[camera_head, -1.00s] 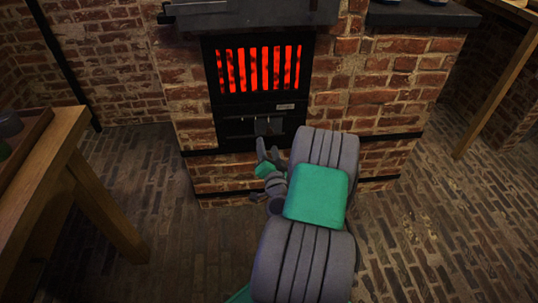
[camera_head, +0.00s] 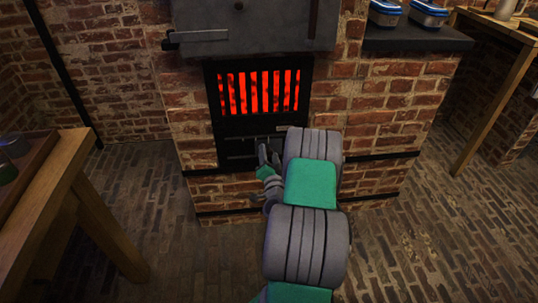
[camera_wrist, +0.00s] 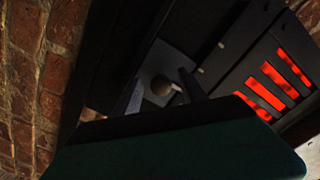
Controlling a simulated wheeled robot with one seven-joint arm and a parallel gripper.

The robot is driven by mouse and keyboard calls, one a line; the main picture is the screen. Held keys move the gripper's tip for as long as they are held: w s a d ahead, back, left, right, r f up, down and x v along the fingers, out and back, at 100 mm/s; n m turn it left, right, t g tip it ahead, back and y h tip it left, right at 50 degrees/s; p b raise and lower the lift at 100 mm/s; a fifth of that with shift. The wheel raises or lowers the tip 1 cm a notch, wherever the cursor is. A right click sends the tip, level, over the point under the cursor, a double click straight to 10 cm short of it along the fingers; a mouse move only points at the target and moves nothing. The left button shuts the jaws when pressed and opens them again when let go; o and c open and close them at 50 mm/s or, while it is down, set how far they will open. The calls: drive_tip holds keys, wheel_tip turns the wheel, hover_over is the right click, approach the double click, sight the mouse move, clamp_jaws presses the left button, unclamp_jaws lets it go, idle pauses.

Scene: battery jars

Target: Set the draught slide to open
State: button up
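The draught slide (camera_head: 240,148) is a dark panel set in the brick stove below the glowing grate. My gripper (camera_head: 268,153) is at the right part of this panel, and my arm hides the panel's right end in the head view. In the wrist view a round knob (camera_wrist: 160,85) on a grey plate (camera_wrist: 170,62) shows between the two fingers of my gripper (camera_wrist: 160,92). The fingers are apart, with gaps visible on both sides of the knob. Whether either finger touches the knob I cannot tell.
The grate (camera_head: 259,91) glows red just above the slide, and it also shows in the wrist view (camera_wrist: 272,82). A wooden table (camera_head: 70,165) stands at the left. Blue-edged containers (camera_head: 428,14) stand on the dark ledge at the upper right. The brick floor is clear.

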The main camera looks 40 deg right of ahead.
clamp_jaws()
idle(0.3)
idle(1.0)
